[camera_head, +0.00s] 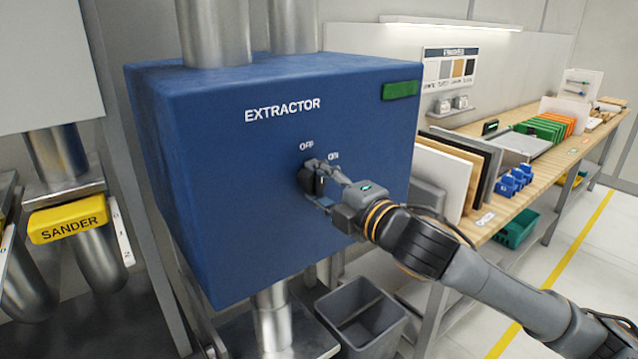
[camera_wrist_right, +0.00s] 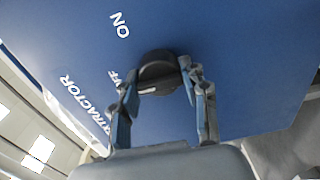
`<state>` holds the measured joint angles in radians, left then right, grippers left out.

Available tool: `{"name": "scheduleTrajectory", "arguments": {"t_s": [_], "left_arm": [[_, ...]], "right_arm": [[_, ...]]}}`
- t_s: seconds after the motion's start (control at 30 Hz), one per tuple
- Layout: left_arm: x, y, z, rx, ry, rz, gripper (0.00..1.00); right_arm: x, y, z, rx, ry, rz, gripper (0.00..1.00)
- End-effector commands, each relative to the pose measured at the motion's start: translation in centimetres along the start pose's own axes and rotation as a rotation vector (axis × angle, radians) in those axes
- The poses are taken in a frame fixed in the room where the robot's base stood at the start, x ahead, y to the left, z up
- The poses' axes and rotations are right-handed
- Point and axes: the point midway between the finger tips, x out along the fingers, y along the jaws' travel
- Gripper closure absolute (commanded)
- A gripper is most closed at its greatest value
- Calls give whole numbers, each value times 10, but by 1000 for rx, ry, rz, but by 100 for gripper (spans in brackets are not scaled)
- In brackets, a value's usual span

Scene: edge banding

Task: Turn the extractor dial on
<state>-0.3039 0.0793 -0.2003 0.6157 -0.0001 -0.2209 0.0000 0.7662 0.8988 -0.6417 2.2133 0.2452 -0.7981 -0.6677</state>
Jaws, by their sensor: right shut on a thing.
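The extractor dial (camera_head: 308,180) is a black round knob on the front of the blue extractor box (camera_head: 235,200). The word OFF is above it and the word ON is up and to its right. My right gripper (camera_head: 318,178) is at the dial, its fingers on either side of it and shut on it. The dial (camera_wrist_right: 158,70) also shows in the right wrist view between the two fingers, with a short white mark on it. The fingers partly cover the dial and the OFF label, and I cannot tell exactly where the mark points. My left gripper is not in view.
A green plate (camera_head: 401,90) is at the box's upper right. A grey bin (camera_head: 362,318) stands below the box. A wooden bench (camera_head: 500,205) with panels and trays is on the right. A yellow SANDER label (camera_head: 68,220) is on a pipe at left.

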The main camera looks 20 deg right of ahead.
Motion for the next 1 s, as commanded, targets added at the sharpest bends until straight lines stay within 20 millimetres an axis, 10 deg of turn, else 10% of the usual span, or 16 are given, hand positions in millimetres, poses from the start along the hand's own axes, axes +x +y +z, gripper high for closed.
{"name": "scheduleTrajectory", "arguments": {"t_s": [1.0], "left_arm": [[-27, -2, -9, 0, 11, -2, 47]], "right_arm": [[1, 2, 1, 541, -3, -1, 87]]}}
